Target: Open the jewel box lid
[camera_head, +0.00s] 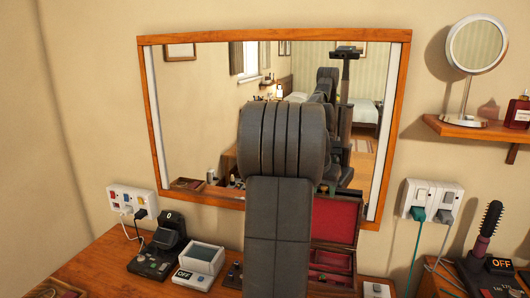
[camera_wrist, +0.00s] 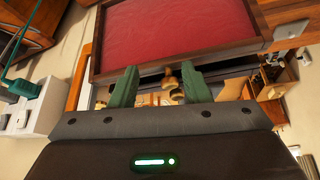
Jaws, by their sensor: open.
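The jewel box (camera_head: 352,262) stands on the wooden dresser, partly hidden behind my arm in the head view. Its lid (camera_head: 337,220) stands raised, with the red lining facing the room, above red-lined compartments. In the wrist view the red-lined lid (camera_wrist: 185,35) with its dark wooden rim fills the top. My gripper (camera_wrist: 158,86) is open, its two green fingers at the lid's rim. A small gold-coloured piece shows between them; I cannot tell whether they touch the rim. In the head view my gripper is hidden behind my arm.
A mirror (camera_head: 210,110) hangs behind the box. A black telephone-like device (camera_head: 160,250) and a grey device (camera_head: 200,266) stand left. A power outlet (camera_head: 430,200) with cords and a hairbrush (camera_head: 487,230) are right. A shelf (camera_head: 470,130) holds a round mirror (camera_head: 477,45) and a red bottle (camera_head: 518,110).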

